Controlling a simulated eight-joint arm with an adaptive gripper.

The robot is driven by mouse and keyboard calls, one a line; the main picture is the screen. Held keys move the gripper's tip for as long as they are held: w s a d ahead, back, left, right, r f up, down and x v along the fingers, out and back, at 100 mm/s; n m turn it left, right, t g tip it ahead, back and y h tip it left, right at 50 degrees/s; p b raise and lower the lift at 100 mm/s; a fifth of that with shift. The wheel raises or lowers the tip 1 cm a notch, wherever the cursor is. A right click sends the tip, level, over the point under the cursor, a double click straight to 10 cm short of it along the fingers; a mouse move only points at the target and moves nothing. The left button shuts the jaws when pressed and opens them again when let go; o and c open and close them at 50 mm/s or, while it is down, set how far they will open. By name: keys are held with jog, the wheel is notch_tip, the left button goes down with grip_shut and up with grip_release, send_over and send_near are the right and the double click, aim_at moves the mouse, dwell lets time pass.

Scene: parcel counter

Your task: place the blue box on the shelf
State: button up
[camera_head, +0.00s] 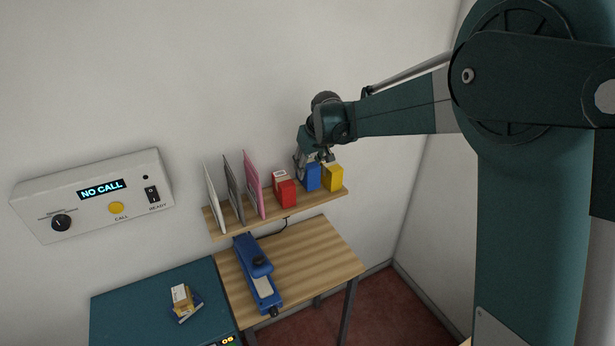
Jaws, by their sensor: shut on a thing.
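The blue box (313,177) is at the wooden shelf (236,226) on the wall, between a red box and a yellow box. My gripper (313,161) comes down from above and is shut on the blue box. The gripper covers part of the box's top and left side. The box looks upright. I cannot tell whether its underside touches the shelf.
The red box (287,194) stands close on the left, the yellow box (333,178) close on the right. Upright folders (254,187) fill the shelf's left part. Below are a wooden table (318,257) with a blue device (258,270) and a teal surface (137,306) holding small packages (181,297).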

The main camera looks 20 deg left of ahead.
jog(key=shift+f, duration=0.25)
jog(key=shift+f, duration=1.75)
jog(key=shift+f, duration=0.15)
jog(key=o, duration=1)
jog(key=shift+r, duration=0.25)
jog(key=shift+v, duration=5.95)
